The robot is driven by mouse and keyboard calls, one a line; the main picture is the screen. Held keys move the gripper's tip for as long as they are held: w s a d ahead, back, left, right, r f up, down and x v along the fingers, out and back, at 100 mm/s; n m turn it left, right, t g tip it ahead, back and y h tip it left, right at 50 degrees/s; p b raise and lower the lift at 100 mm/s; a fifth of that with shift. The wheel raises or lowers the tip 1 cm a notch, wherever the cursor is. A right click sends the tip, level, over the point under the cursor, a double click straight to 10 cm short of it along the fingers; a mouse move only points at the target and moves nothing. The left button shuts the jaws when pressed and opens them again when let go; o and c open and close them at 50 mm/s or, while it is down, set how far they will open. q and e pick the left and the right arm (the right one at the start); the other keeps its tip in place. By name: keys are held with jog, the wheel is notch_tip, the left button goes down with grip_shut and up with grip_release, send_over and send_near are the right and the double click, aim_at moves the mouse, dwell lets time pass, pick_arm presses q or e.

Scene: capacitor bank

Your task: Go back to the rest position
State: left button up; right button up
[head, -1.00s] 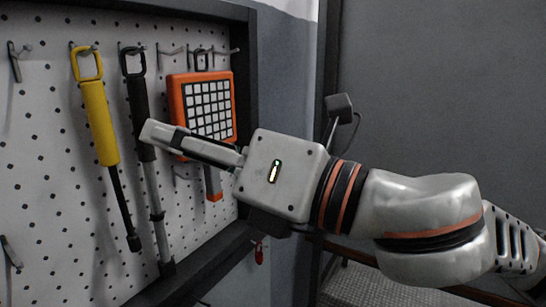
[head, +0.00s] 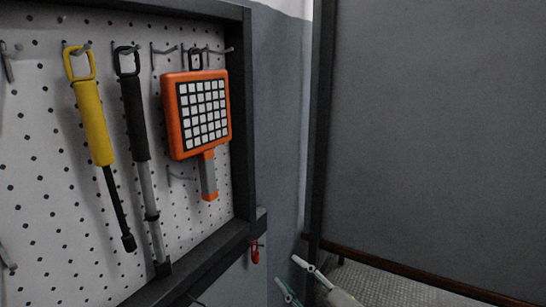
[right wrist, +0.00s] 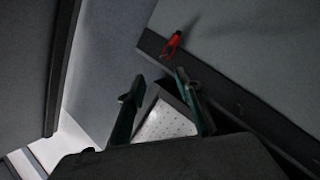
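My right gripper (head: 287,269) is low at the bottom edge of the head view, in front of the floor and below the pegboard (head: 60,200). Its two fingers stand apart with nothing between them. The right wrist view also shows the open gripper (right wrist: 159,76), with its dark green fingers spread. Most of the right arm is out of the head view. My left gripper is not in view.
On the pegboard hang a yellow-handled stick (head: 95,125), a black-handled stick (head: 136,120) and an orange gridded paddle (head: 203,115). A small red item (head: 255,252) hangs below the frame. A grey panel (head: 430,140) stands at the right.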

jog(key=s+d+f+m+g+h, duration=0.1)
jog(key=s+d+f, duration=0.4)
jog(key=f, duration=0.6)
jog(key=s+d+f+m+g+h, duration=0.1)
jog(key=s+d+f+m+h, duration=0.2)
jog(key=s+f, duration=0.6)
jog(key=s+d+f+m+g+h, duration=0.2)
jog(key=s+d+f+m, duration=0.4)
jog(key=f, duration=0.6)
jog(key=shift+s+d+f, duration=0.4)
jog(key=shift+s+d, duration=0.35)
jog(key=shift+c, duration=0.9)
jog(key=shift+a, duration=0.1)
